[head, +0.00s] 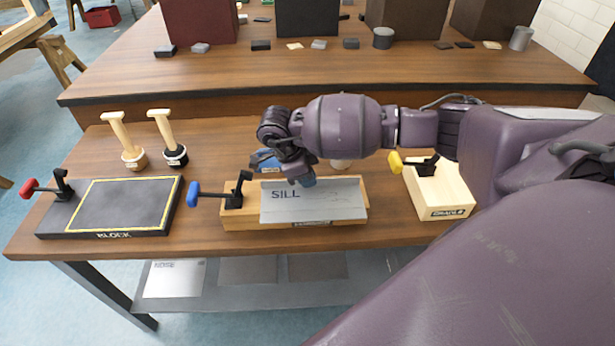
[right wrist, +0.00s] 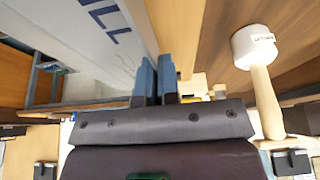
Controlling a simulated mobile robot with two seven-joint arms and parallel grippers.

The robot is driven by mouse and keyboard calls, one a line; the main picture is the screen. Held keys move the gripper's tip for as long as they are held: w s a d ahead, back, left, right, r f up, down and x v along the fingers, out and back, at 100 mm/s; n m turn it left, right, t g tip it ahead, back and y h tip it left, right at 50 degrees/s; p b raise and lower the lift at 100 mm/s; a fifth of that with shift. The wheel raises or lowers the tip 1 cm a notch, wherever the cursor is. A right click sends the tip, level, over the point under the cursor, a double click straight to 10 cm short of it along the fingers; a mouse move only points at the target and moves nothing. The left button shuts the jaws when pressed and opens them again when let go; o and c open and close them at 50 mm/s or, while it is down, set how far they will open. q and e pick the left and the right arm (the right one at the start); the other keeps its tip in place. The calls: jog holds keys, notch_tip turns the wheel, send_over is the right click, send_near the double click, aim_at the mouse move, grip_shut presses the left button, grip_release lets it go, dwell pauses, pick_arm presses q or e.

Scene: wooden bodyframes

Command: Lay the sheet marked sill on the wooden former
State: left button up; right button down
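The grey sheet marked SILL (head: 335,205) lies flat over the top of the wooden former (head: 237,214), covering most of it. I cannot tell whether it touches the former all along. The former's left end, with a blue-handled clamp (head: 212,195), stays uncovered. My right gripper (head: 304,181) is at the sheet's back edge. In the right wrist view its blue fingertips (right wrist: 158,78) are close together at the edge of the sheet (right wrist: 75,35), which appears pinched between them. My left gripper is not in view.
A black block (head: 125,205) with a red-handled clamp stands left. Two mallets (head: 128,145) (head: 168,140) stand behind it. A wooden cradle (head: 440,190) with a yellow-handled clamp is right. A sheet marked NOSE (head: 174,279) lies on the lower shelf. Another mallet (right wrist: 256,65) shows in the right wrist view.

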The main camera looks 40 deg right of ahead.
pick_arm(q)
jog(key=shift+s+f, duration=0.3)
pick_arm(e)
jog(key=shift+f, duration=0.1)
dwell(0.3)
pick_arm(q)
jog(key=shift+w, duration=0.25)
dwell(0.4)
pick_arm(e)
jog(key=c, duration=1.3)
grip_release()
jog(key=o, duration=0.6)
jog(key=shift+f, duration=0.1)
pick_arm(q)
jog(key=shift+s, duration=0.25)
